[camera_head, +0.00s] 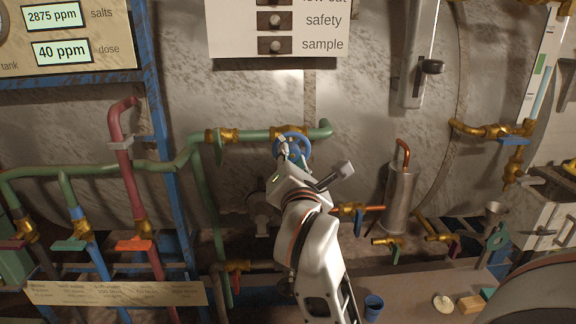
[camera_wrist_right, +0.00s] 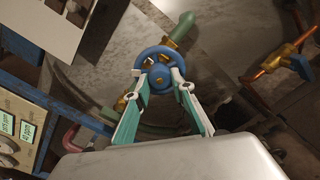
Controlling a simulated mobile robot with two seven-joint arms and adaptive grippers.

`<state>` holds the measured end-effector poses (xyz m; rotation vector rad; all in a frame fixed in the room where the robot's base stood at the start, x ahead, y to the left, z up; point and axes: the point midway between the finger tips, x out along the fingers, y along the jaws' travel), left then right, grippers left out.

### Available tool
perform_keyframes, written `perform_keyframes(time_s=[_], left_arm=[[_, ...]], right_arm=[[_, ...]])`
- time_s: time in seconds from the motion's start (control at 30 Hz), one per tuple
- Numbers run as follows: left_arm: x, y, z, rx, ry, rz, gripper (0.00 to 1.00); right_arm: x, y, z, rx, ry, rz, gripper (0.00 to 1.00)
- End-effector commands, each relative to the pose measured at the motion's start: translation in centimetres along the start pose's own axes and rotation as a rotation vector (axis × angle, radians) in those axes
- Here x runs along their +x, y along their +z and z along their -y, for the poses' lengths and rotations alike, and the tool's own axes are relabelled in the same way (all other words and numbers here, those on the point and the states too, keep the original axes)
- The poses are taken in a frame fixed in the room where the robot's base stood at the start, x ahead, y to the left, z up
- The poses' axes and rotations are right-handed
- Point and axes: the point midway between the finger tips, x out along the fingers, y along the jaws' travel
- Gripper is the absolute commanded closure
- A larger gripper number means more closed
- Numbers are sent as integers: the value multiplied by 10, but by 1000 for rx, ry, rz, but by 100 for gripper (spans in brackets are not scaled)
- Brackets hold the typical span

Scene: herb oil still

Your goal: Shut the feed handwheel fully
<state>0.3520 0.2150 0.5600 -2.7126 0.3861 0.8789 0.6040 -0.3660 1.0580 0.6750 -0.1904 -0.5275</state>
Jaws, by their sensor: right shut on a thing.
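The blue feed handwheel (camera_head: 305,144) sits on a brass valve in the green pipe, against the grey shell at the middle of the head view. It also shows in the right wrist view (camera_wrist_right: 157,51), where its rim and hub are clear. My right gripper (camera_head: 286,149) reaches up to it from below. In the right wrist view the two fingertips (camera_wrist_right: 159,76) are on either side of the wheel's lower part and hub, shut on it. The wheel's lower part is partly hidden by the fingers. My left gripper is not in view.
A green pipe (camera_head: 262,135) runs left and right of the wheel. A blue frame post (camera_head: 160,110) stands left. A steel cylinder (camera_head: 400,197) with a copper pipe stands right. A small blue cup (camera_head: 374,304) is on the bench below. A label panel (camera_head: 230,35) hangs above.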

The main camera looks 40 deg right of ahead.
Motion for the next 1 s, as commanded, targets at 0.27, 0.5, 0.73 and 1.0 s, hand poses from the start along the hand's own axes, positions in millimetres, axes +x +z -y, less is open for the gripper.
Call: perform_keyframes(time_s=[0.27, 0.5, 0.73, 1.0], left_arm=[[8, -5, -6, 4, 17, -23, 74], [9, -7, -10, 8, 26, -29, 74], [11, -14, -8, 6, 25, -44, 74], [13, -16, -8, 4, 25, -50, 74]], right_arm=[[1, -7, 3, 258, -5, -7, 97], [1, -5, 2, 451, -5, -4, 97], [1, -3, 1, 580, -5, -3, 97], [0, -1, -1, 651, -3, -2, 97]])
